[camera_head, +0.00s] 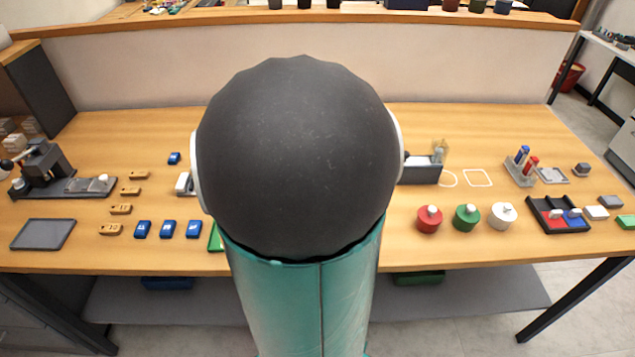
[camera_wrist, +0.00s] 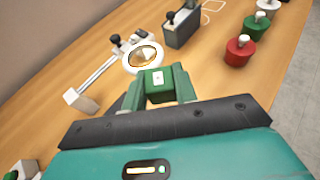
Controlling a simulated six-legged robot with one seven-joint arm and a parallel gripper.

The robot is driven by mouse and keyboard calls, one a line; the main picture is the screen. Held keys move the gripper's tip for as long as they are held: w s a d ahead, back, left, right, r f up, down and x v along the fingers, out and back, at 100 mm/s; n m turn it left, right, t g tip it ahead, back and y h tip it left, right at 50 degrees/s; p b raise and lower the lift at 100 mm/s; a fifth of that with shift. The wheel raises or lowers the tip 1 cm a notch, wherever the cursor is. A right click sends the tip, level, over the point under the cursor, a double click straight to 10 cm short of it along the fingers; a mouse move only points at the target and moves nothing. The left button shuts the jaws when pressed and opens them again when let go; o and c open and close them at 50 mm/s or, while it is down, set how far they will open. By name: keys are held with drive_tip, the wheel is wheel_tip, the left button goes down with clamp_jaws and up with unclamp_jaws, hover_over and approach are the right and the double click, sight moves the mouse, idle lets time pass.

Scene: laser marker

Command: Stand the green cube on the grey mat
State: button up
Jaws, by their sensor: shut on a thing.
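In the wrist view my gripper (camera_wrist: 158,88) is shut on a green cube (camera_wrist: 158,78) with a white marked label on its upper face. The cube sits between the two green fingers, in front of a round magnifier. I cannot tell whether it touches the table. In the head view my arm hides the gripper and the cube. A flat dark grey mat (camera_head: 42,234) with a thin rim lies bare at the table's left front. It is not in the wrist view.
The round magnifier (camera_wrist: 143,58) and its arm stand close to the cube. Red (camera_head: 429,219), green (camera_head: 466,217) and white (camera_head: 502,216) knobbed pots stand right of centre. Wooden tags (camera_head: 120,209) and blue blocks (camera_head: 167,229) lie between the mat and my arm.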

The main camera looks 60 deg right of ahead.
drive_tip(key=w+d+f, duration=0.2)
drive_tip(key=w+f, duration=0.1)
drive_tip(key=w+d+f, duration=0.2)
drive_tip(key=w+f, duration=0.1)
drive_tip(key=w+d+f, duration=0.2)
drive_tip(key=w+d, duration=0.1)
drive_tip(key=w, duration=0.1)
drive_tip(key=shift+f, duration=0.4)
drive_tip(key=shift+w+d+f, duration=0.2)
drive_tip(key=shift+w+f, duration=0.05)
drive_tip(key=shift+f, duration=1.7)
drive_tip(key=shift+f, duration=0.15)
drive_tip(key=o, duration=0.9)
drive_tip(key=shift+o, duration=0.2)
